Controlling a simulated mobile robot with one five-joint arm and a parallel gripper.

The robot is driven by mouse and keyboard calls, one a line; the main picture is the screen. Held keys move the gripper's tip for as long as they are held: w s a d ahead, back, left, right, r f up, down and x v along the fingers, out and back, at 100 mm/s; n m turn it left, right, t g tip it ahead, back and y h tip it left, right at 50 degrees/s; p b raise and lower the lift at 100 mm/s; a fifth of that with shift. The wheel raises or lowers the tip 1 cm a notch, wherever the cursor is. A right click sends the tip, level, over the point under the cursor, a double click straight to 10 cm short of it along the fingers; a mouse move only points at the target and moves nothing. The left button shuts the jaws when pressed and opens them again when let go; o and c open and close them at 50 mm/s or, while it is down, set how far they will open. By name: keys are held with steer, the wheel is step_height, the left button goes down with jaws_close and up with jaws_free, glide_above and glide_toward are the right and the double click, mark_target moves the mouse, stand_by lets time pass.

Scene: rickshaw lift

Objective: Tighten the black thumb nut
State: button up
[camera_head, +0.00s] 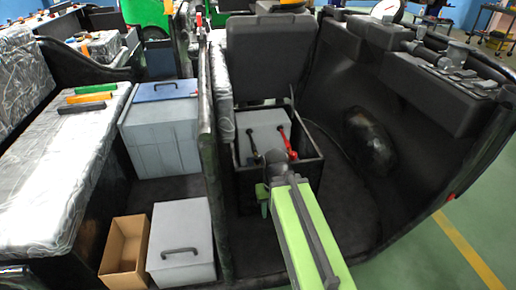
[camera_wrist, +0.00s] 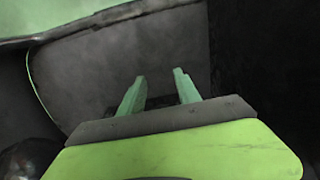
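A grey battery (camera_head: 262,138) sits in a black open-topped box (camera_head: 309,168) under the seat back in the head view. A black cable end (camera_head: 250,134) is on its left and a red one (camera_head: 289,146) on its right. The black thumb nut is too small to make out, and the wrist view does not show it. My gripper (camera_wrist: 160,76) has two green fingers standing apart with nothing between them. In the head view my green arm reaches toward the box's front edge, and the gripper is partly hidden there.
A black divider wall (camera_head: 207,150) stands left of the box. Colored tools lie on a plastic-wrapped bench (camera_head: 65,160). The dark floor right of the box is mostly clear.

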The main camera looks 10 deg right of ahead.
step_height(320, 180, up, 13)
steer(key=w+p, duration=0.3)
steer(key=p, duration=0.8)
step_height(320, 180, up, 7)
steer(key=n+p, duration=0.7)
steer(key=n, duration=0.8)
glide_above(258, 157)
step_height(258, 157, down, 18)
steer(key=b, duration=1.7)
steer(key=shift+a+r, duration=0.1)
steer(key=shift+r, duration=0.1)
steer(key=shift+c, duration=0.2)
jaws_close()
